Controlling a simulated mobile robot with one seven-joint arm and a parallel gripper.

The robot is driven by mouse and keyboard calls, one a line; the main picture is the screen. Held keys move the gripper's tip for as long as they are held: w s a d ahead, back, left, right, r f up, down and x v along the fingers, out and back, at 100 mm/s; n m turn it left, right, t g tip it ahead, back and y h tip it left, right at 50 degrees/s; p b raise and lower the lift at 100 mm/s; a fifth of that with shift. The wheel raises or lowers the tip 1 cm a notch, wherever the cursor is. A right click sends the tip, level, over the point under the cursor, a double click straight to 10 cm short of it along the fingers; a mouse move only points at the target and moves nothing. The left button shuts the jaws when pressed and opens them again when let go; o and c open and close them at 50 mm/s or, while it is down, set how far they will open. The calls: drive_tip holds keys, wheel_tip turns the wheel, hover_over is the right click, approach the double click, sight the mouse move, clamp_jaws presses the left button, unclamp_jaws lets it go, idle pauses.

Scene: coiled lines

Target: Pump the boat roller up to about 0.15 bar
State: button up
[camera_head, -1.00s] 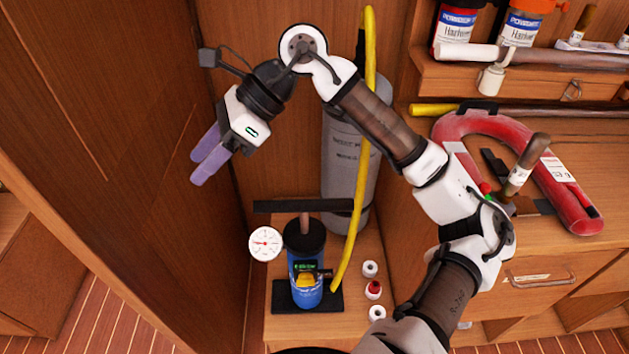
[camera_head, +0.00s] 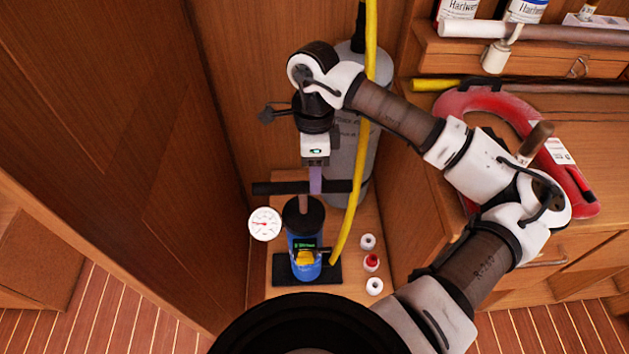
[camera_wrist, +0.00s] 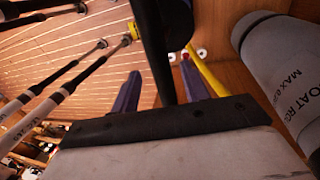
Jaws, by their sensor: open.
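The blue hand pump (camera_head: 304,250) stands on a black foot plate on the low wooden ledge. Its black T-handle (camera_head: 272,188) sits above the pump body on a short stretch of visible rod. My gripper (camera_head: 316,185) is open at the handle, pointing down. In the wrist view the dark handle bar (camera_wrist: 156,50) runs between the two purple fingers; I cannot tell whether they touch it. The grey boat roller (camera_head: 345,150) stands upright behind my gripper and is partly hidden; its lettering shows in the wrist view (camera_wrist: 275,70). The white gauge (camera_head: 265,224) has a red needle; its reading is too small.
A yellow hose (camera_head: 353,200) rises from the pump past the roller, close to my arm. Several small caps, one a red-topped one (camera_head: 371,262), lie right of the pump. A wooden wall (camera_head: 130,120) is close on the left. A red horseshoe-shaped object (camera_head: 565,170) lies on the right-hand counter.

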sight(303, 194)
drive_tip(key=shift+s+f, duration=0.2)
drive_tip(key=shift+f, duration=0.85)
drive_tip(key=shift+s+f, duration=0.15)
drive_tip(key=shift+f, duration=0.85)
drive_tip(key=shift+c, duration=0.5)
clamp_jaws()
